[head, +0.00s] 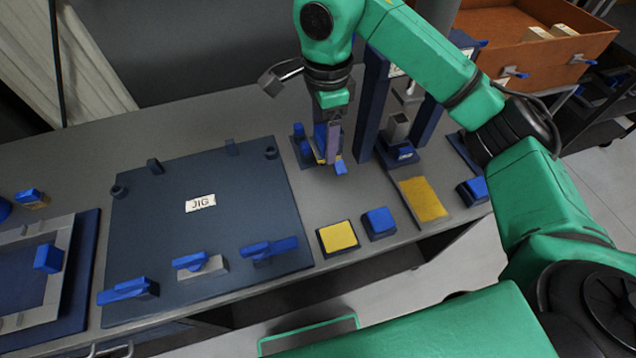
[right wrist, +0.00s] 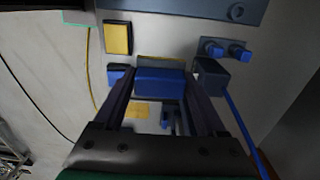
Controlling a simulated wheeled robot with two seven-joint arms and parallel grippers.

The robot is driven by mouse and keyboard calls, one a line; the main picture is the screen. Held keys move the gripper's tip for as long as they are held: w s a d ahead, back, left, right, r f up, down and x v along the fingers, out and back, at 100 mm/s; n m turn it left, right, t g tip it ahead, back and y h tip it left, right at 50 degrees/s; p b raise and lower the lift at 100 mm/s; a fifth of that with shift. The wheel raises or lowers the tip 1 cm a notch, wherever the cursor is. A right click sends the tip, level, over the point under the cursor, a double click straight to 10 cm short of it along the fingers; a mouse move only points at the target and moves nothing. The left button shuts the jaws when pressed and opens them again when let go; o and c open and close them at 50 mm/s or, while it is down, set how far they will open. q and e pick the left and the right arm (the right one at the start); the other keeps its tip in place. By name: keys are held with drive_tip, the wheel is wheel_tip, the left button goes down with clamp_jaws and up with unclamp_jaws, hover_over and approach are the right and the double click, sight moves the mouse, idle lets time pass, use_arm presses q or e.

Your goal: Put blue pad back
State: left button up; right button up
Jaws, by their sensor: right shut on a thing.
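My right gripper (head: 333,158) is over the bench just right of the jig plate, pointing down. It is shut on a blue block, likely the blue pad (right wrist: 160,82), which shows between the two fingers in the right wrist view. In the head view the fingers partly hide it. A yellow strip shows beside the held block; I cannot tell whether the block touches anything below. A yellow pad (head: 338,236) sits on a dark base near the bench's front edge. Right of it is a blue-topped dark block (head: 378,222). My left gripper is not in view.
The dark jig plate (head: 200,228) with blue clamps lies left. A dark blue post (head: 371,105) stands close right of my gripper. A yellow patch (head: 423,198) lies on the bench at right. An orange bin (head: 540,50) stands at the back right.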

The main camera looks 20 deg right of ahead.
wheel_tip(320, 180, down, 7)
drive_tip(key=s, duration=0.2)
drive_tip(key=p, duration=0.1)
approach(324, 204)
drive_tip(key=shift+s, duration=0.25)
wheel_tip(324, 204, down, 6)
drive_tip(key=shift+p, duration=0.45)
drive_tip(key=shift+f, duration=0.2)
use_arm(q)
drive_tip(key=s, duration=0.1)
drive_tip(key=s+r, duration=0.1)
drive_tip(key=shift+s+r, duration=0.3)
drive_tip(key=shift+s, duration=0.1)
use_arm(e)
drive_tip(key=shift+w, duration=0.1)
drive_tip(key=shift+f, duration=0.2)
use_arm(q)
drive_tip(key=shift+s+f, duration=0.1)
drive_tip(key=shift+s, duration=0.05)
use_arm(e)
drive_tip(key=o, duration=1.4)
drive_tip(key=shift+r, duration=0.1)
